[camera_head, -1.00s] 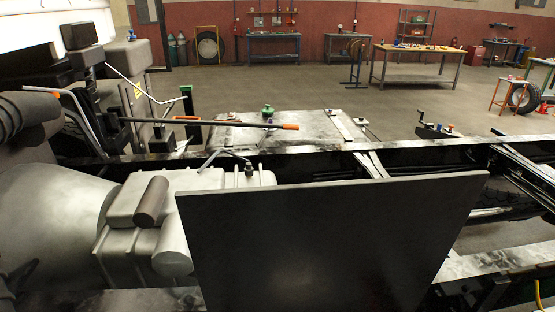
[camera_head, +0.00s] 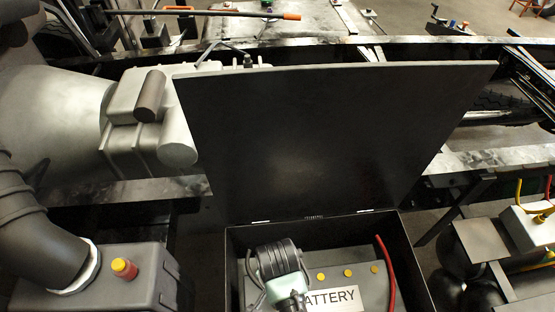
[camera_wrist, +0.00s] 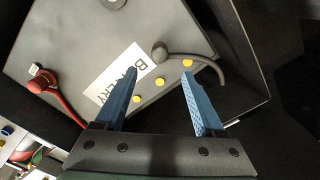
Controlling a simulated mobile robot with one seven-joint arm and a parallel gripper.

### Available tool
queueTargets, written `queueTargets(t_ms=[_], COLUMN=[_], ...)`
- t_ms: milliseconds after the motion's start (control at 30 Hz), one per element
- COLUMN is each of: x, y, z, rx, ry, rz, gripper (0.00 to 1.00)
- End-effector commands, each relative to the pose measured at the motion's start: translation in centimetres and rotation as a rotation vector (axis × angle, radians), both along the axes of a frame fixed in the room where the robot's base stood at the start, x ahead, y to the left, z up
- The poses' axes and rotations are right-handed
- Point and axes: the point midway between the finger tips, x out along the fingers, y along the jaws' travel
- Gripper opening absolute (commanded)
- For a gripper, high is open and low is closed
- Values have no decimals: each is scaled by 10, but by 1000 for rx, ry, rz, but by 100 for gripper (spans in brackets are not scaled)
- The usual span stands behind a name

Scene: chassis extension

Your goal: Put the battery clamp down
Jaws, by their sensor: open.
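In the wrist view, my gripper (camera_wrist: 159,72) is open, with its two blue fingers apart and nothing between them. A black cable (camera_wrist: 208,62) with a dark rounded end, which looks like the battery clamp (camera_wrist: 160,52), lies at the battery just beyond the fingertips. It appears apart from both fingers. The grey battery (camera_wrist: 75,45) has a white label (camera_wrist: 118,77) and yellow caps. In the head view, my gripper's body (camera_head: 284,287) is over the left part of the battery (camera_head: 340,262); its fingertips and the clamp cannot be made out there.
The battery sits in an open black box (camera_head: 412,270) with its large lid (camera_head: 330,140) raised behind. A red cable (camera_head: 388,270) stands at the battery's right; its red end (camera_wrist: 38,85) shows in the wrist view. A grey unit with a red-yellow cap (camera_head: 124,268) is left of the box.

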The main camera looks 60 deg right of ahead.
Motion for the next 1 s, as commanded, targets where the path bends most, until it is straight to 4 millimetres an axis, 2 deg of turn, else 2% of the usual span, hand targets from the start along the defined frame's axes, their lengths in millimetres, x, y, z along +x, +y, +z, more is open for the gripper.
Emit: queueTargets(t_ms=[100,367,467,567,667,700,767,800,867,900,967,1000], x=[0,1,19,66,133,160,196,216,241,254,267,272], y=[0,0,-7,-23,-33,-33,-28,-22,-9,2,22,37], z=[7,9,21,56,119,151,201,236,289,326,382,420], rx=[0,-2,-41,-150,-319,-395,-511,-590,-707,-788,-910,-994], ry=[0,-3,-51,-181,-373,-456,-578,-657,-772,-850,-964,-1039], rz=[0,3,46,160,330,401,502,564,647,697,763,800], gripper=[71,71,71,71,71,71,71,71,71,71,71,71])
